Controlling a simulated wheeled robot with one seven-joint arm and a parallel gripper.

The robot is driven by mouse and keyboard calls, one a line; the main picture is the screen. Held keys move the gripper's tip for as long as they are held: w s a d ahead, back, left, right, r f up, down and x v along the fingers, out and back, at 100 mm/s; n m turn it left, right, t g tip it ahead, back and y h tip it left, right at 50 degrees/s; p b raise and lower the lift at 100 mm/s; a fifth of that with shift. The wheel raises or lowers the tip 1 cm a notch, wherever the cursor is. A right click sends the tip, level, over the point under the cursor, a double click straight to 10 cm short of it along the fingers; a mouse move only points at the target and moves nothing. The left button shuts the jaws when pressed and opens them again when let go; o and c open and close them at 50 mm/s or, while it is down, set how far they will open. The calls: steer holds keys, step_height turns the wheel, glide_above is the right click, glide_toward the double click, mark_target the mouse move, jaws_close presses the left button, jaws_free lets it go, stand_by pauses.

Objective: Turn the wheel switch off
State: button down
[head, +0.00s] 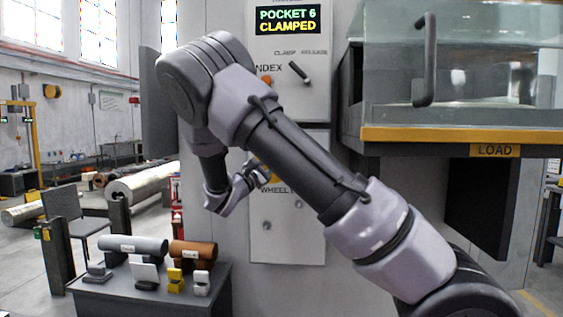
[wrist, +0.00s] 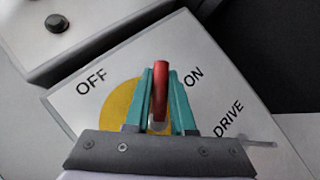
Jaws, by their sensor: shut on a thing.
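The wheel switch has a red handle (wrist: 161,92) over a yellow disc (wrist: 117,104) on a pale plate (wrist: 75,112). The plate is marked OFF at upper left, ON at upper right and DRIVE at right. The handle points up in the wrist view, between OFF and ON. My gripper (wrist: 160,88) is shut on the handle, with a teal finger on each side. The handle's lower end and part of the disc are hidden by the gripper. In the head view my gripper (head: 262,172) is at the cabinet panel above the WHEEL label, and the handle cannot be made out.
A panel above has a display (head: 287,19) reading POCKET 6 CLAMPED and a black lever (head: 299,72). A glass-fronted enclosure with a yellow LOAD ledge (head: 450,135) juts out at right. A low table (head: 150,295) with rolls and small blocks stands at lower left.

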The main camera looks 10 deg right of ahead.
steer(key=n+t, duration=0.1)
steer(key=n, duration=0.1)
steer(key=a+n+t, duration=0.1)
steer(key=n+t, duration=0.3)
steer(key=shift+w+a+r+n+y, duration=0.2)
steer(key=shift+r+n+y, duration=0.1)
steer(key=shift+r+n, duration=0.1)
steer(key=shift+w+a+r+n+t+y, duration=0.1)
steer(key=shift+a+n+t+y, duration=0.1)
steer(key=shift+n+t+y, duration=1.1)
steer(key=shift+w+a+f+n+t+y, duration=0.1)
steer(key=shift+a+n+t+y, duration=0.3)
steer(key=shift+n+t, duration=0.95)
steer(key=shift+w+a+r+n+t+y, duration=0.1)
steer(key=shift+n+t+y, duration=0.8)
steer(key=shift+n, duration=0.95)
steer(key=shift+n+y, duration=0.4)
steer(key=shift+y, duration=0.1)
steer(key=c, duration=0.8)
jaws_free()
steer(key=shift+o, duration=0.2)
steer(key=v, duration=1)
steer(key=shift+s+f, duration=0.25)
steer(key=shift+f, duration=0.05)
